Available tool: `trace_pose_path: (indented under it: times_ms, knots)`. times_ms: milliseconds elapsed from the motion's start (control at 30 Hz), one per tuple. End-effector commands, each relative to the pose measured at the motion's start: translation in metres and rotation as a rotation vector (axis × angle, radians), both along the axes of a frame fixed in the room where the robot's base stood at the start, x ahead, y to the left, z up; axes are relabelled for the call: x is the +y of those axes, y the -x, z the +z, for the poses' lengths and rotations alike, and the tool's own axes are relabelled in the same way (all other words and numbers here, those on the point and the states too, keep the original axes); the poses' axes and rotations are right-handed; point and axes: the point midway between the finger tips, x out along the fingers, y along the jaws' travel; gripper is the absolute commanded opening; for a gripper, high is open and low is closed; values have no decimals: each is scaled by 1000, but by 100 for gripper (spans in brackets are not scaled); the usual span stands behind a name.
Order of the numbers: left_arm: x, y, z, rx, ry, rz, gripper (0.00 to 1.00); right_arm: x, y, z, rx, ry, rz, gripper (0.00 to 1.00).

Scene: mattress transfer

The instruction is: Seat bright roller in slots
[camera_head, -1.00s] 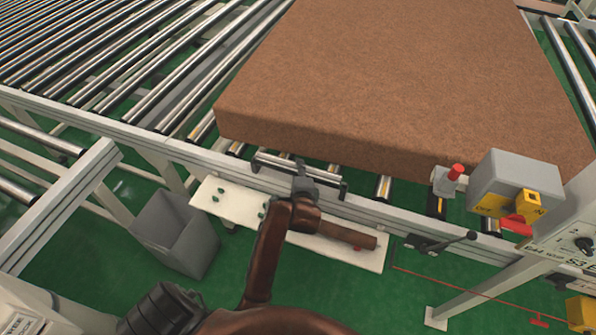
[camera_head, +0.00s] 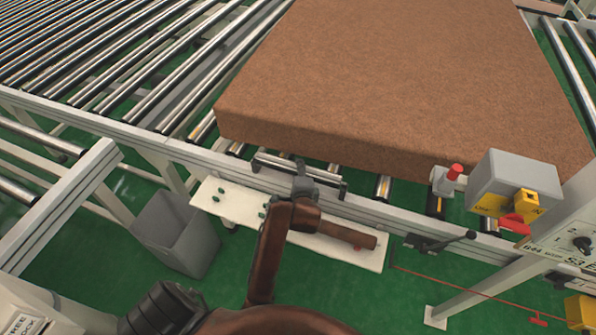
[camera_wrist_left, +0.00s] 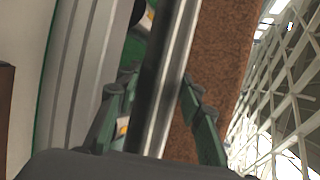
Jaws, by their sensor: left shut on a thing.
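The bright roller (camera_head: 278,162) is a short metallic bar just above the near side rail, at the front edge of the brown mattress (camera_head: 400,80). My left gripper (camera_head: 303,184) is shut on it near its middle. In the left wrist view the shiny roller (camera_wrist_left: 168,85) runs lengthwise between the two green-grey fingers of my left gripper (camera_wrist_left: 153,95). The slots are not clearly visible, and I cannot tell whether the roller ends touch them. My right gripper is not in view.
The near side rail (camera_head: 205,159) runs across below the mattress. A white plate (camera_head: 235,203) and a grey bin (camera_head: 175,232) are beneath it. A grey box (camera_head: 514,178) with yellow and red parts stands at the right.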

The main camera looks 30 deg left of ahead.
Motion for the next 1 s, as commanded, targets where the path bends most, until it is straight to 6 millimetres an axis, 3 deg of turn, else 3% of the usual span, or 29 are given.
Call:
trace_pose_path:
  times_ms: [367, 1000]
  knots:
    - [0, -1, 2, -5, -2, 0, 0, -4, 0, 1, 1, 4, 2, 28]
    - [0, 0, -12, -4, -1, 0, 0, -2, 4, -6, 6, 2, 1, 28]
